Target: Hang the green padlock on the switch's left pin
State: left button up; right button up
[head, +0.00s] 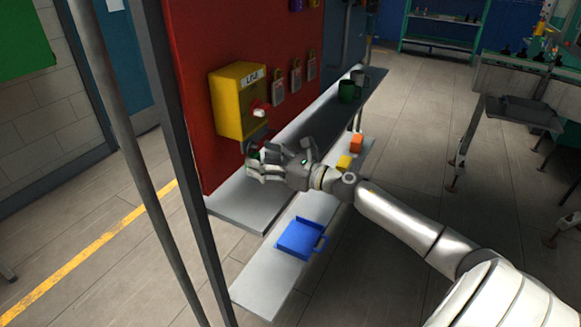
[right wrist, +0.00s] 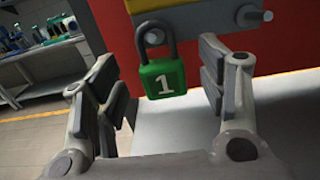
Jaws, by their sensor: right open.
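The yellow switch box (head: 238,100) is fixed to the red panel and has a red and white knob (head: 260,111) on its front. In the right wrist view, the green padlock (right wrist: 162,77), marked 1, hangs upright with its dark shackle around the left pin (right wrist: 154,37) under the box. The right pin (right wrist: 268,16) is bare. My right gripper (head: 257,166) is open just below the box. Its fingers stand on both sides of the padlock body, with a gap visible on each side. My left gripper is not in view.
A lower shelf (head: 262,286) holds a blue tray (head: 298,238), a yellow block (head: 344,162) and an orange block (head: 356,143). A dark post (head: 180,150) stands left.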

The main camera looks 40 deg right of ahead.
jog(key=v, duration=1)
jog(key=shift+s, duration=0.1)
